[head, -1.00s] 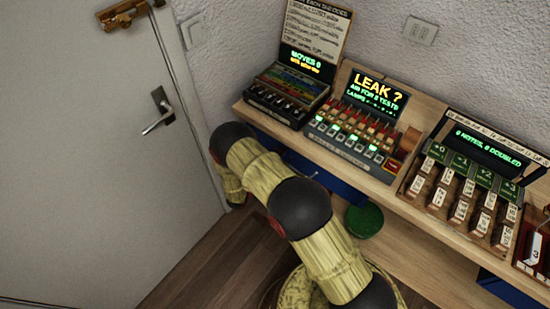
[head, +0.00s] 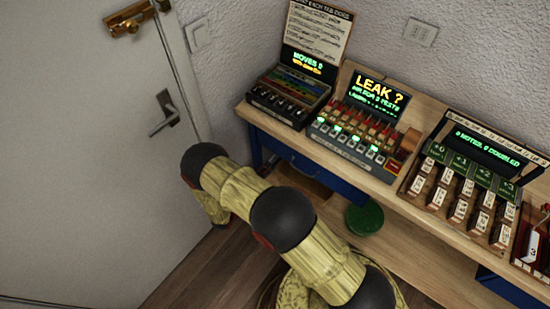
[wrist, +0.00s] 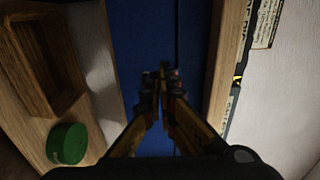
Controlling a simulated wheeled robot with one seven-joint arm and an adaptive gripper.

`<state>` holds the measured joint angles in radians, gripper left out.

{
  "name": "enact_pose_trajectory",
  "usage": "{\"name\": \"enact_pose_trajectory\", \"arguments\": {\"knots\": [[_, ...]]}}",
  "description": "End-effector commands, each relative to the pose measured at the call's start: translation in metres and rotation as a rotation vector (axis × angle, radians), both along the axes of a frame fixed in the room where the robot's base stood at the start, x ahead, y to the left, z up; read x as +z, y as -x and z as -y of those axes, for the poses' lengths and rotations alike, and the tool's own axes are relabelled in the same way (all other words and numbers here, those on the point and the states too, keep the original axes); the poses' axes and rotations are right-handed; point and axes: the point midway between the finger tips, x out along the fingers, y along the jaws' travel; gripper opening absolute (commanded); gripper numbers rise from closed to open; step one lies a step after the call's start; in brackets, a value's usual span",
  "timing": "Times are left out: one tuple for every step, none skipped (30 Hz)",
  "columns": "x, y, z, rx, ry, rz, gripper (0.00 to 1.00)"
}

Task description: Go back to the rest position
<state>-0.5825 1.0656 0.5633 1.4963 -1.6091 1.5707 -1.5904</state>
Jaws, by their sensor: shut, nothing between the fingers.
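My gripper (wrist: 162,92) shows in the wrist view with its two fingers meeting at the tips, shut and empty. Behind the fingers is the blue front of the bench (wrist: 150,30). In the head view my jointed yellow arm reaches up and left from the bottom, and its end bends down near the door, left of the bench. The gripper itself is hidden in the head view.
The wooden bench (head: 440,245) carries several lit consoles, including the "LEAK ?" one (head: 380,95). A green round object (head: 364,217) is below the bench top; it also shows in the wrist view (wrist: 67,143). A door (head: 80,150) with a handle (head: 164,112) stands left.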

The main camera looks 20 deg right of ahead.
Motion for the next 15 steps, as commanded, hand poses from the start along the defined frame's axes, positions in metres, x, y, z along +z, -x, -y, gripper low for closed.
{"name": "enact_pose_trajectory", "arguments": {"knots": [[0.001, 0.005, -0.009, 0.004, 0.0, 0.0, 0.0], [0.001, 0.008, -0.012, 0.004, 0.0, 0.0, 0.0], [0.001, 0.011, -0.017, 0.004, 0.0, 0.0, 0.0], [0.001, 0.013, -0.019, 0.003, 0.0, 0.0, 0.0], [0.001, 0.014, -0.022, 0.002, -0.001, 0.001, 0.0], [0.001, 0.017, -0.025, 0.002, -0.001, 0.001, 0.0], [0.0, 0.018, -0.027, 0.002, -0.001, 0.001, 0.0], [0.0, 0.019, -0.028, 0.002, -0.001, 0.001, 0.0], [0.0, 0.02, -0.029, 0.001, -0.001, 0.001, 0.0], [0.0, 0.02, -0.03, 0.001, -0.001, 0.001, 0.0], [0.0, 0.021, -0.03, 0.0, -0.001, 0.001, 0.0], [0.0, 0.021, -0.03, 0.0, -0.001, 0.001, 0.0], [0.0, 0.021, -0.031, 0.0, -0.001, 0.001, 0.0], [0.0, 0.022, -0.03, 0.0, -0.001, 0.001, 0.0], [0.0, 0.022, -0.03, 0.0, -0.001, 0.001, 0.0]]}}
